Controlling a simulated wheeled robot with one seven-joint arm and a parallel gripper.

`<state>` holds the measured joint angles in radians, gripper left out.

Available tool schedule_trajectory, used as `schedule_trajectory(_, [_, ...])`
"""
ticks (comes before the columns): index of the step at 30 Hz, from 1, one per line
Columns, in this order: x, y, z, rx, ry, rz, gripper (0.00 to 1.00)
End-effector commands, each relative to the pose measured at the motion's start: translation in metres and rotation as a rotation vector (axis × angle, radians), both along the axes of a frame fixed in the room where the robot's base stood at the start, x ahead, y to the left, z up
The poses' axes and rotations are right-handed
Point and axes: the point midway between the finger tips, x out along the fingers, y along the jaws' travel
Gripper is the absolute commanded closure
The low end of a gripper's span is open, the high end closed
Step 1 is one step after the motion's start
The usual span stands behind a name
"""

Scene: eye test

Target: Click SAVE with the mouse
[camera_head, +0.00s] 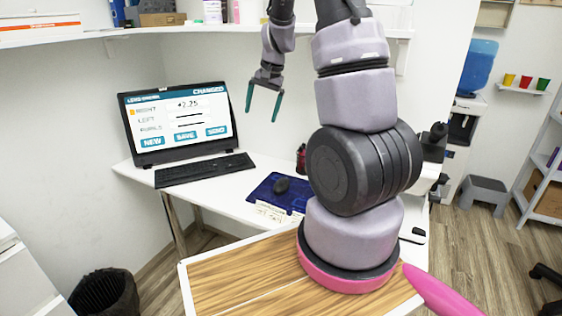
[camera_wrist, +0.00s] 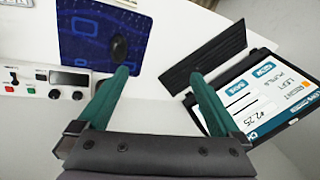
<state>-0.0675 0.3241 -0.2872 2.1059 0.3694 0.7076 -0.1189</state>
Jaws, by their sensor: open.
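The black mouse (camera_head: 282,186) rests on a blue mouse pad (camera_head: 262,190) on the white desk; the mouse also shows in the wrist view (camera_wrist: 119,48). The monitor (camera_head: 178,122) stands at the left of the desk. Its screen reads "CHANGED", with a RIGHT row showing +2.25, LEFT and PUPILS rows with dashes, and NEW, SAVE (camera_head: 186,135) and SEND buttons. I see no cursor on the screen. My gripper (camera_head: 262,119) has green fingers and hangs open and empty above the desk, between monitor and mouse pad. In the wrist view its fingers (camera_wrist: 158,72) are spread apart.
A black keyboard (camera_head: 205,169) lies in front of the monitor. A device with knobs and a display (camera_wrist: 60,83) shows left of the pad in the wrist view. A shelf (camera_head: 120,32) runs above the desk. A wooden-topped surface (camera_head: 235,275) is at the front.

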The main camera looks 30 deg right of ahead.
Motion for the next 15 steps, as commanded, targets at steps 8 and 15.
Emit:
schedule_trajectory(8, [0.027, -0.051, -0.145, -0.095, 0.159, -0.079, 0.00])
schedule_trajectory(15, [0.025, -0.077, -0.211, -0.156, 0.222, -0.101, 0.00])
